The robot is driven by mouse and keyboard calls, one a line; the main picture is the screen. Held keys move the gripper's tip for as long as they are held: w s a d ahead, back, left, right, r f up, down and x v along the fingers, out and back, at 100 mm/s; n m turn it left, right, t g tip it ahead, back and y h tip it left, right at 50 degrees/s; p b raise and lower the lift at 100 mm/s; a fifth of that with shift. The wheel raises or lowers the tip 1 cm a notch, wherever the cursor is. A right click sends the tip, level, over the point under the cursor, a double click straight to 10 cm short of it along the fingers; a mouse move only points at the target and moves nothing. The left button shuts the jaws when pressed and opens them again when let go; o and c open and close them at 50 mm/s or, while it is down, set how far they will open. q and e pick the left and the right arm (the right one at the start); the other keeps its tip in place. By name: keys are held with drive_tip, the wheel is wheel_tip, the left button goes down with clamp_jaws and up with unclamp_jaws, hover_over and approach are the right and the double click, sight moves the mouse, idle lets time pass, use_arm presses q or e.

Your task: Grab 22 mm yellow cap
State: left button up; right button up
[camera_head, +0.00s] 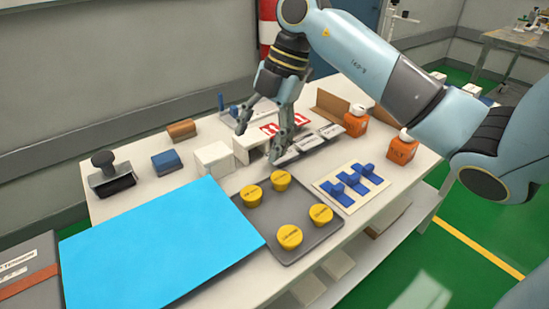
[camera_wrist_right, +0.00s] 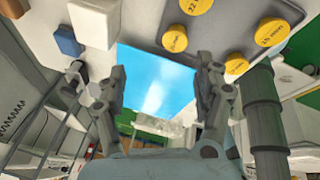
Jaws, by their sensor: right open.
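Several yellow round caps stand on a grey tray (camera_head: 285,211) on the white table: a back cap (camera_head: 281,180), a left cap (camera_head: 251,196), a right cap (camera_head: 321,215) and a front cap (camera_head: 289,237). Their labels are too small to read surely in the head view. In the right wrist view one cap (camera_wrist_right: 197,5) seems marked 32 and another (camera_wrist_right: 271,32) 15; the 22 mm label cannot be made out. My right gripper (camera_head: 257,141) is open and empty above the table, behind the tray. Its spread fingers also show in the right wrist view (camera_wrist_right: 162,82). My left gripper is not in view.
A blue sheet (camera_head: 160,245) lies left of the tray. White blocks (camera_head: 214,158) stand behind it, near my right gripper. A board with blue pieces (camera_head: 349,187) lies right of the tray. Orange containers (camera_head: 401,149) stand farther right, beneath my right arm.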

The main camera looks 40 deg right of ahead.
drive_tip(key=m+g+h, duration=0.1)
drive_tip(key=h, duration=0.1)
hover_over(281, 177)
drive_tip(key=d, duration=0.1)
drive_tip(key=shift+m+g, duration=0.3)
drive_tip(key=shift+g, duration=0.1)
drive_tip(key=f+b, duration=0.6)
drive_tip(key=shift+a+f, duration=0.2)
drive_tip(key=shift+f, duration=0.05)
drive_tip(key=f+b, duration=0.2)
drive_tip(key=f, duration=0.1)
drive_tip(key=shift+a+f, duration=0.2)
drive_tip(key=shift+f, duration=0.4)
drive_tip(key=c, duration=1)
